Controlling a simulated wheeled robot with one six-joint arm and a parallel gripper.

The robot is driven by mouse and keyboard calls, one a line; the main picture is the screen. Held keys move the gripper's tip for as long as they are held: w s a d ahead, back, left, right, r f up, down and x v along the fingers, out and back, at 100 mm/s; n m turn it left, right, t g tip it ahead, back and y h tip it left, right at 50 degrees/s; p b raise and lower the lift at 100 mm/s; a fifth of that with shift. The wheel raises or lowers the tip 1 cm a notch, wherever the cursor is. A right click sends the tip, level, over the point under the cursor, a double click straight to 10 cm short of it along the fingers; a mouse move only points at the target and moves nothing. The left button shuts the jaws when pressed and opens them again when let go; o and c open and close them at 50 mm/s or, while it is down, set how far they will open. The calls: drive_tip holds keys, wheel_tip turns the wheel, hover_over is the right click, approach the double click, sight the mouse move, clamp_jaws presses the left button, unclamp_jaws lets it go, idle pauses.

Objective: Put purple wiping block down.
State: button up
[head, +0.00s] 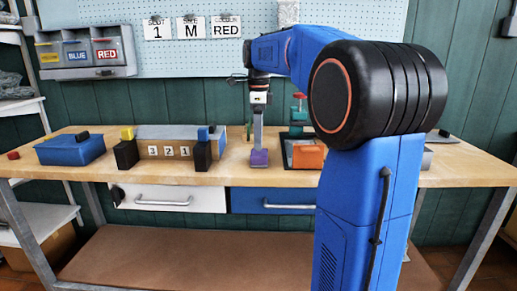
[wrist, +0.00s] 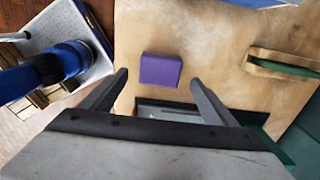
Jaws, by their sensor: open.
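The purple wiping block (head: 259,159) lies flat on the wooden bench top near its front edge, right of the numbered rack. My gripper (head: 259,147) points down just above it in the head view. In the wrist view the purple wiping block (wrist: 161,69) shows whole on the bare wood. It lies between the lines of the two spread fingers, with a gap on each side. My gripper is open and holds nothing. The exact height of the fingertips over the block is hard to tell.
A dark tray (head: 287,160) with an orange block (head: 308,156) stands close to the right. The rack with number cards (head: 168,151) and a blue box (head: 70,150) stand to the left. Bench wood (head: 235,175) around the block is clear.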

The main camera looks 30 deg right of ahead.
sight(258, 152)
drive_tip(key=shift+r, duration=2.55)
drive_tip(key=s+a+f+n+t, duration=0.1)
drive_tip(key=s+a+f+n, duration=0.4)
drive_tip(key=s+f+n, duration=0.3)
drive_tip(key=s+a+f+n+t, duration=0.2)
drive_tip(key=s+a+f+n, duration=0.3)
drive_tip(key=s+f+n, duration=0.3)
drive_tip(key=s+a+f+n+t, duration=0.1)
drive_tip(key=s+a+f+n, duration=0.4)
drive_tip(key=s, duration=0.8)
wheel_tip(258, 152, down, 4)
drive_tip(key=n, duration=0.3)
drive_tip(key=shift+s+a+r+n+t, duration=0.15)
drive_tip(key=shift+s+a+n+t, duration=0.05)
drive_tip(key=shift+s+n+t, duration=0.2)
